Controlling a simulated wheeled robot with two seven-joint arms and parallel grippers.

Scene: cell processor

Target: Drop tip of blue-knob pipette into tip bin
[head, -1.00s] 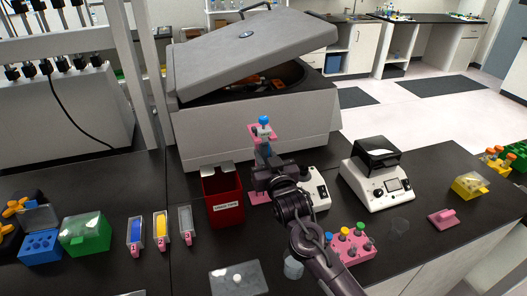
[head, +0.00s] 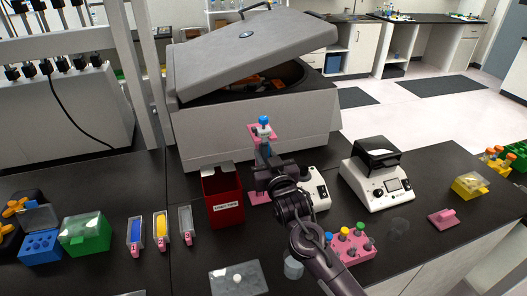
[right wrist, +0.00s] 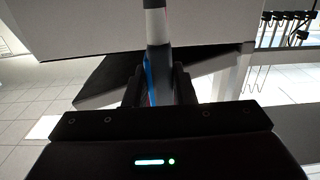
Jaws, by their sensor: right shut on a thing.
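The blue-knob pipette (head: 264,122) stands roughly upright in the middle of the head view, at a pink stand (head: 257,197). My right gripper (head: 263,158) is shut on the pipette body below the knob. In the right wrist view the pale pipette shaft (right wrist: 156,28) rises from between the fingers, with blue and red marks on it. The pipette's lower end and any tip are hidden behind my gripper and arm. My left gripper is out of view.
A large grey centrifuge (head: 250,135) with its lid raised stands behind. A small white device (head: 378,185) stands to the right, and a pink rack (head: 349,250) in front right. Tip boxes (head: 85,235) stand at left.

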